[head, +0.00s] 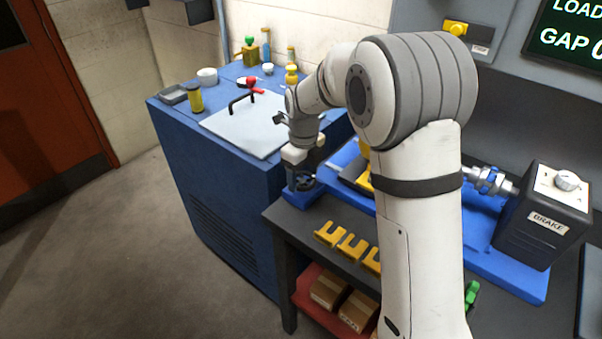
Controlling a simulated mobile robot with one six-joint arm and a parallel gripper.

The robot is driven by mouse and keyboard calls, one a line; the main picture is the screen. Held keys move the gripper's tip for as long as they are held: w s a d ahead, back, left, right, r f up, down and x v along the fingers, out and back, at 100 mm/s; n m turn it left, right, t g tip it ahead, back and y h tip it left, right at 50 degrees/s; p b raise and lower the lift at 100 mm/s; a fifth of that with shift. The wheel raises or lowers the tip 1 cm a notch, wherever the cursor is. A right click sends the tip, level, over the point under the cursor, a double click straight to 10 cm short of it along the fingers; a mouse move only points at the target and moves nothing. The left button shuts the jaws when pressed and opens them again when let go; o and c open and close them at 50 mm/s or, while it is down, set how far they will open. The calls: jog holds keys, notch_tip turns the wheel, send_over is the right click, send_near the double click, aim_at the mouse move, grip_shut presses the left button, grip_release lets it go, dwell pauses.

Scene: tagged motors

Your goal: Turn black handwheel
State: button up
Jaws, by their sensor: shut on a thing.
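My gripper (299,168) points down at the left end of the bench, its white and dark fingers shut on the black handwheel (306,184). The handwheel sits on a small blue block (299,197) at the bench's left corner. Only a small dark part of the wheel shows below the fingers, and the rest is hidden by my gripper. The exact grip on the rim or hub cannot be made out at this size.
A blue cabinet (215,190) stands left of the bench, with a grey lid (245,122) and small items on top. Yellow brackets (349,244) lie on the bench front. A brake box (545,215) stands right. My arm hides the bench middle. Floor at left is clear.

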aim_at(304, 179)
jog(key=shift+w+r+m, duration=0.2)
jog(key=shift+m, duration=0.1)
jog(key=o, duration=0.7)
jog(key=shift+o, duration=1.3)
jog(key=shift+s+f, duration=0.1)
jog(key=shift+f, duration=0.05)
notch_tip(304, 179, up, 7)
jog(key=shift+r, duration=0.45)
